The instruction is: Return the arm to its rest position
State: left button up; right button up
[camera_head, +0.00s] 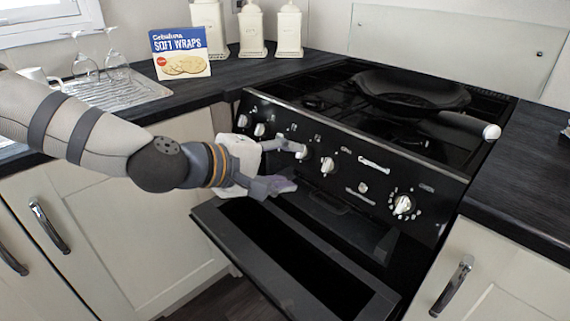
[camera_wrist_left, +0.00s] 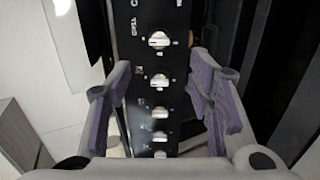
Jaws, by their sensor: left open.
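My left gripper (camera_head: 294,169) is in front of the black stove's control panel (camera_head: 340,175), at the left part of the knob row. Its fingers are apart and nothing shows between them. In the left wrist view, my left gripper (camera_wrist_left: 166,98) has one purple-padded finger on each side of the row of silver knobs (camera_wrist_left: 158,80). I cannot tell whether a finger touches the panel. My left arm (camera_head: 80,125) reaches in from the left, over the counter edge and cupboards. My right gripper is not in view.
The stove's door (camera_head: 240,240) hangs open below my gripper. A black pan (camera_head: 410,90) sits on the hob, its handle pointing right. A drying rack (camera_head: 118,88) with glasses, a soft wraps box (camera_head: 181,54) and white canisters (camera_head: 289,30) stand on the left counter. The right counter is mostly clear.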

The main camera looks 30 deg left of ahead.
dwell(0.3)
pick_arm(q)
jog(key=s+d+f+m+g+y+p, duration=0.1)
jog(key=s+f+m+g, duration=0.25)
jog(key=s+f, duration=0.45)
jog(key=s+d+f+m+g+y+p, duration=0.15)
jog(key=s+f+g, duration=0.25)
jog(key=s+f, duration=0.5)
jog(key=s+a+f+m+g+y, duration=0.1)
jog(key=s+a+f+m+g, duration=0.1)
jog(key=s, duration=1)
jog(key=s+a+f+m+g+y, duration=0.1)
jog(key=s+f+m+g, duration=0.4)
jog(key=s+f, duration=0.4)
jog(key=s+m+p, duration=0.1)
jog(key=s, duration=0.3)
jog(key=shift+s+a, duration=0.15)
jog(key=shift+a, duration=0.2)
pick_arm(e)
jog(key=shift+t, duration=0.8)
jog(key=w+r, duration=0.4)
pick_arm(q)
jog(key=shift+y, duration=0.25)
